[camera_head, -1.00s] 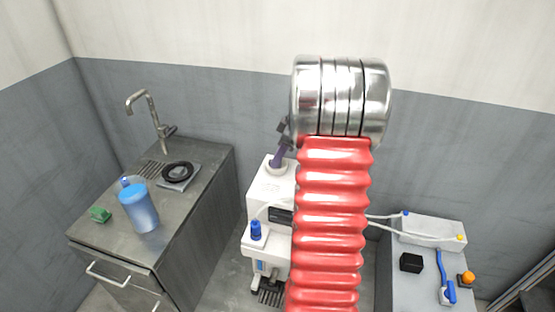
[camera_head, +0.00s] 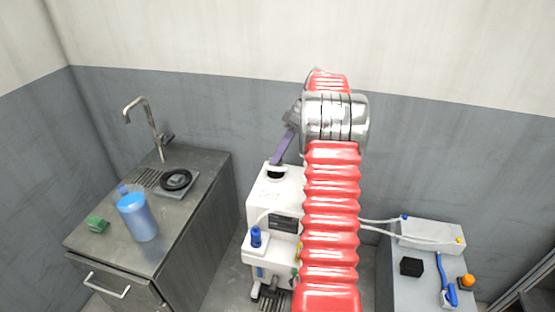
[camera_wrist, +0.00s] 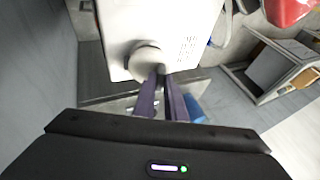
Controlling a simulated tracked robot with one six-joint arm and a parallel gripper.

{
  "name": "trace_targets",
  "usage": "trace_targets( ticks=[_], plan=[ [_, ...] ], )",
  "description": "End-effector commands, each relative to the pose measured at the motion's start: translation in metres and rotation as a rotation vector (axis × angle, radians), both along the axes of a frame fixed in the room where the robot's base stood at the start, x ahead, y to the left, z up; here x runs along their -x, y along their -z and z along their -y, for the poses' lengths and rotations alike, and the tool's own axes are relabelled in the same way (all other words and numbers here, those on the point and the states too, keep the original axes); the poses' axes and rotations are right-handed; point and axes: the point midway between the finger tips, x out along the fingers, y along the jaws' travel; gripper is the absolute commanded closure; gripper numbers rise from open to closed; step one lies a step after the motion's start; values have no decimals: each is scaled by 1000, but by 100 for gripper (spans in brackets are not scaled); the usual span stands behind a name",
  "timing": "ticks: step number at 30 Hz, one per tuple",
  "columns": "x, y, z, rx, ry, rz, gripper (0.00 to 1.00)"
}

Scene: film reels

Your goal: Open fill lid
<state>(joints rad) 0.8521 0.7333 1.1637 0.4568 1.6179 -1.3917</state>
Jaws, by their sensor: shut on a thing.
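The white machine (camera_head: 268,200) stands on the floor in the middle, with a fill opening on its top that now shows dark (camera_head: 276,175). My gripper (camera_head: 274,163) comes down at a slant from the upper right, its purple fingers just above that opening. In the wrist view, the fingertips of my gripper (camera_wrist: 161,70) are close together at a round cream lid (camera_wrist: 143,58) on the machine's top side. The jaws are shut on the lid. The fingers hide part of it, and the head view hardly shows it, so its exact tilt is unclear.
At right, a grey bench (camera_head: 388,265) holds a white box (camera_head: 432,236) with tubes running to the machine.

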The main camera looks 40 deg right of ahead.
Motion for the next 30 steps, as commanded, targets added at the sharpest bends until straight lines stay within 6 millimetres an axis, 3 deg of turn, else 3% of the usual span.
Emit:
trace_targets(
  ticks=[26,27,30],
  plan=[
    [-6,-3,6,-100,-3,-62,100],
    [-6,-3,6,-99,-4,-62,88],
    [-6,-3,6,-99,-4,-62,81]
  ],
)
